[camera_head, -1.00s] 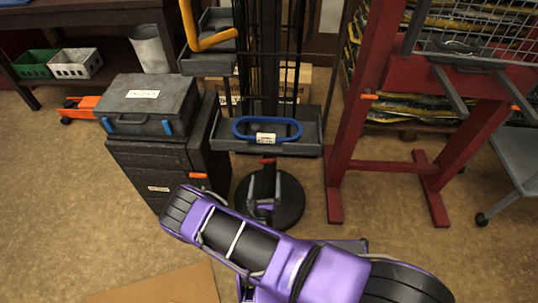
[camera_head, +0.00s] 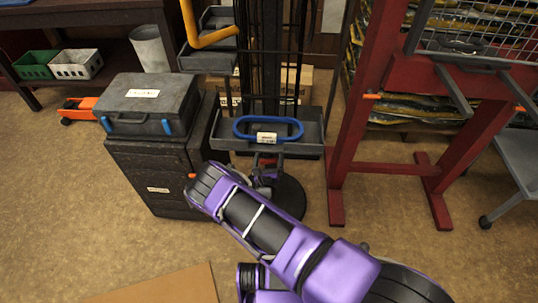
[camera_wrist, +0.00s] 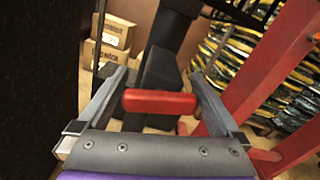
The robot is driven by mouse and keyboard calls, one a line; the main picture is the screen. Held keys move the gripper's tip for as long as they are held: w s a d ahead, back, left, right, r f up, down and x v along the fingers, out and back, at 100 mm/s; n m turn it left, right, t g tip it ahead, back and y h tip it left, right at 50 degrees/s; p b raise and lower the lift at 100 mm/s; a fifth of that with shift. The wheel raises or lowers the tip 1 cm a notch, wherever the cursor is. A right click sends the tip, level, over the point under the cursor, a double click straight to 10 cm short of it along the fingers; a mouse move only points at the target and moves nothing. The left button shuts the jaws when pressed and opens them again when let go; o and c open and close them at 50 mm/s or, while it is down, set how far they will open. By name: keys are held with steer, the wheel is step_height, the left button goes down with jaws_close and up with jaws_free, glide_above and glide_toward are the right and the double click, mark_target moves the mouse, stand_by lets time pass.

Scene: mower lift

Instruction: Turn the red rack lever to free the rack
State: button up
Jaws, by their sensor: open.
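The red rack lever (camera_wrist: 160,102) is a short red bar lying crosswise in the wrist view, in front of a black post. My gripper (camera_wrist: 160,76) is open, with one grey finger on each side of the lever. The lever's ends come close to both fingers; I cannot tell whether they touch. In the head view my gripper (camera_head: 266,172) is low at the rack's post, below the tray, and largely hidden by my purple arm. The rack (camera_head: 222,143) is a dark stand with trays on a round black base. A blue oval handle (camera_head: 240,131) lies in its lower tray.
A dark cabinet (camera_head: 150,178) with a grey case (camera_head: 150,105) on top stands left of the rack. A red frame (camera_head: 350,130) stands close on the right. Cardboard boxes (camera_wrist: 112,38) are behind the rack. The floor at front left is open, with a brown board (camera_head: 165,287).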

steer(key=c, duration=1.1)
steer(key=shift+m+p, duration=0.35)
steer(key=shift+m, duration=1.25)
steer(key=shift+c, duration=0.2)
steer(key=o, duration=1.1)
steer(key=shift+o, duration=0.2)
steer(key=shift+s, duration=0.2)
